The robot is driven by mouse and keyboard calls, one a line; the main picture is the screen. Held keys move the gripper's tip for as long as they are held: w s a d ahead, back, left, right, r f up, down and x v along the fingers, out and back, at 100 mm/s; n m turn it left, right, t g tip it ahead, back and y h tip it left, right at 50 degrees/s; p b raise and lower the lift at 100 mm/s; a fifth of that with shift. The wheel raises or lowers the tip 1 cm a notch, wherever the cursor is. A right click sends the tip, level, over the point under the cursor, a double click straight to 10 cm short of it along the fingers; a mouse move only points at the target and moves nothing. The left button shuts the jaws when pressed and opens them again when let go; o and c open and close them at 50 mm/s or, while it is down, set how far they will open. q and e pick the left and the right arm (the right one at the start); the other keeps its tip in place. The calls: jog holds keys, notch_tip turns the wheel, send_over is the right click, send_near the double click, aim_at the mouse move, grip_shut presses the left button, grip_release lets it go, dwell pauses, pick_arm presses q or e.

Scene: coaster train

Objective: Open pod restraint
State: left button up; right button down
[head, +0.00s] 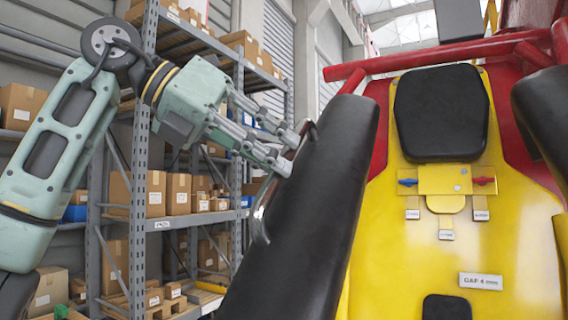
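The pod has a yellow seat back (400,225) with a black headrest (441,113). A black padded restraint arm (310,225) slants across its left side, with a bent metal handle (260,222) on the outer edge. My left gripper (291,153) is at the upper part of this handle, its two fingers spread apart. The fingertips are right beside the bar; I cannot tell whether they touch it. Another black padded piece (543,110) is partly cut off at the right edge. My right gripper is not in view.
A yellow panel with a blue lever (407,182) and a red lever (483,181) sits below the headrest. A label plate (481,281) is lower on the seat. Red tubes (440,58) frame the pod's top. Metal shelving (140,190) with cardboard boxes stands behind my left arm.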

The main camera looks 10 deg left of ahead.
pick_arm(q)
jog(key=v, duration=0.9)
jog(key=shift+a, duration=0.15)
jog(key=shift+s, duration=0.1)
jog(key=c, duration=0.6)
grip_shut()
